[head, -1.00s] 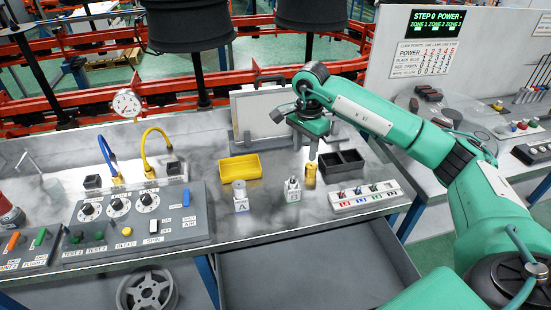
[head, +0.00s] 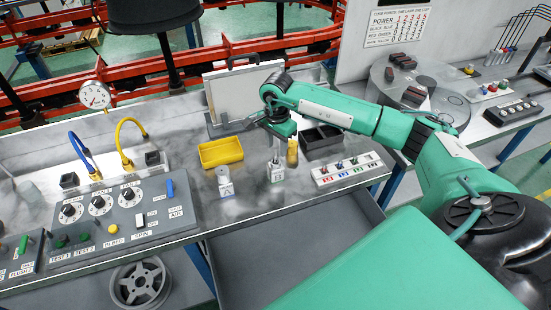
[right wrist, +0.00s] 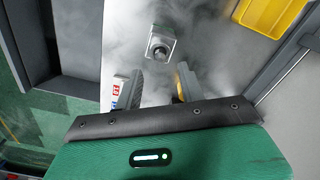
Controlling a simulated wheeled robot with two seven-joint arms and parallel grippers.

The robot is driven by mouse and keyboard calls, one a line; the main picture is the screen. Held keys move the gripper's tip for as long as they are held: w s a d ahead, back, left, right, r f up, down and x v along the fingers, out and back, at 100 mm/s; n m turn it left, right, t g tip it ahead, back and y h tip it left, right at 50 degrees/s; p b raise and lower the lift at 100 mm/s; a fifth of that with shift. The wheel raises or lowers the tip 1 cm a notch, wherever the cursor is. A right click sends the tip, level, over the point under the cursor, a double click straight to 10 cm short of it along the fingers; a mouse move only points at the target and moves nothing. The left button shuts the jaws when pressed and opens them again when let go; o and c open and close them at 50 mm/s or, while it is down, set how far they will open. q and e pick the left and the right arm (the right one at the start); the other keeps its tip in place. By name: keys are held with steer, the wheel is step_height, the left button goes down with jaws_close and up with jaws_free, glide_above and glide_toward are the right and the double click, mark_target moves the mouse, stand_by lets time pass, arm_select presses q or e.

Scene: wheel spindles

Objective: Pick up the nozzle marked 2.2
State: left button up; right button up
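A white rack (head: 348,170) with several small nozzles on colour-marked places stands at the right of the bench. Its labels are too small to read in the head view, so I cannot tell which nozzle is marked 2.2. The rack's end with red and blue labels shows at the left in the right wrist view (right wrist: 117,92). My right gripper (head: 277,146) is above the bench, left of the rack, near a small lettered stand (head: 277,174). In the right wrist view the fingers (right wrist: 160,88) are apart with nothing held. My left gripper is not in view.
A brass cylinder (head: 292,152) stands close to my right gripper. A black two-part bin (head: 322,140) is behind the rack. A yellow tray (head: 221,153) and another lettered stand (head: 225,186) are to the left. An upright board (head: 240,95) stands behind.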

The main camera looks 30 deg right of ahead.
mark_target(276, 160)
step_height(276, 160, down, 3)
steer(key=shift+a+f+p, duration=0.15)
steer(key=shift+p, duration=0.8)
steer(key=shift+f, duration=0.6)
jaws_close()
steer(key=shift+r, duration=0.1)
